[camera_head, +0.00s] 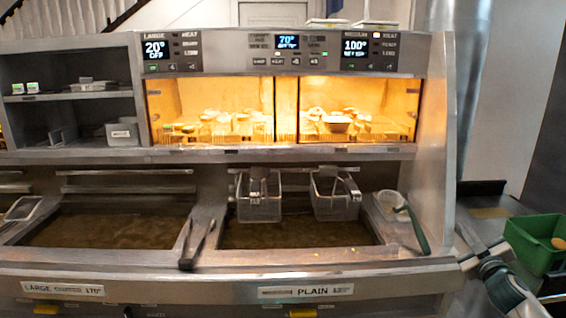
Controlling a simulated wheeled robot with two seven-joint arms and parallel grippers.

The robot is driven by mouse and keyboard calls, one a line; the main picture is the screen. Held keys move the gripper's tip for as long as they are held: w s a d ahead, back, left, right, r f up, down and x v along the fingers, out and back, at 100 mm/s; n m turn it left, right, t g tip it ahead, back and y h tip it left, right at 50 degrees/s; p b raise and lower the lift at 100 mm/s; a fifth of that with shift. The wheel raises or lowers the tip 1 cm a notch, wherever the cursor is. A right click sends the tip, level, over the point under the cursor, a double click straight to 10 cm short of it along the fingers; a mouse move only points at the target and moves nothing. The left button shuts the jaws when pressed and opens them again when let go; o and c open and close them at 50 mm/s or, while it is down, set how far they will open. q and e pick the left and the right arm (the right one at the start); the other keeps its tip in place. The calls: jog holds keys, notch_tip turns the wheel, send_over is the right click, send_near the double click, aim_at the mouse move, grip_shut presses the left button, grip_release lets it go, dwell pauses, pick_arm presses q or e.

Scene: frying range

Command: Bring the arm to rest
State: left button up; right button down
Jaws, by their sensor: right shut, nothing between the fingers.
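My right arm comes in at the lower right corner, with its right gripper (482,252) beside the right end of the fryer counter, just left of a green bin. The gripper is shut with nothing held, and its fingertips are hard to make out at this size. My left gripper is not in view.
The green bin (533,248) holds a round tan item. Two wire baskets (259,204) (335,200) hang at the back of the right fryer vat (290,236). Dark tongs (197,243) lie between the vats. A green-handled tool (415,228) rests at the counter's right end.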

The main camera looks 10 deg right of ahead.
jog(key=s+a+f+m+g+b, duration=0.1)
jog(key=s+f+g, duration=0.15)
jog(key=f, duration=1.25)
jog(key=s+a+f+g+b, duration=0.1)
jog(key=s+f+g, duration=0.15)
jog(key=f, duration=1.25)
jog(key=s+a+f+g+y, duration=0.1)
jog(key=s+a+f, duration=0.3)
jog(key=f, duration=0.5)
jog(key=s+a+f+g+b, duration=0.1)
jog(key=s+a+f+g, duration=0.1)
jog(key=s+f, duration=0.55)
jog(key=s+a+f+g+y, duration=0.1)
jog(key=s+a+f, duration=0.3)
jog(key=f, duration=0.7)
jog(key=s+a+f+g+y+b, duration=0.1)
jog(key=s+a+f+g, duration=0.1)
jog(key=s+a+f, duration=0.6)
jog(key=s+a+f+g+y+b, duration=0.1)
jog(key=s+a+f+g, duration=0.2)
jog(key=s+a+f, duration=0.6)
jog(key=s+a+f+m+g+y+b, duration=0.1)
jog(key=s+a+f, duration=0.8)
jog(key=s, duration=1.6)
jog(key=shift+s+a+g, duration=0.35)
jog(key=shift+g, duration=0.35)
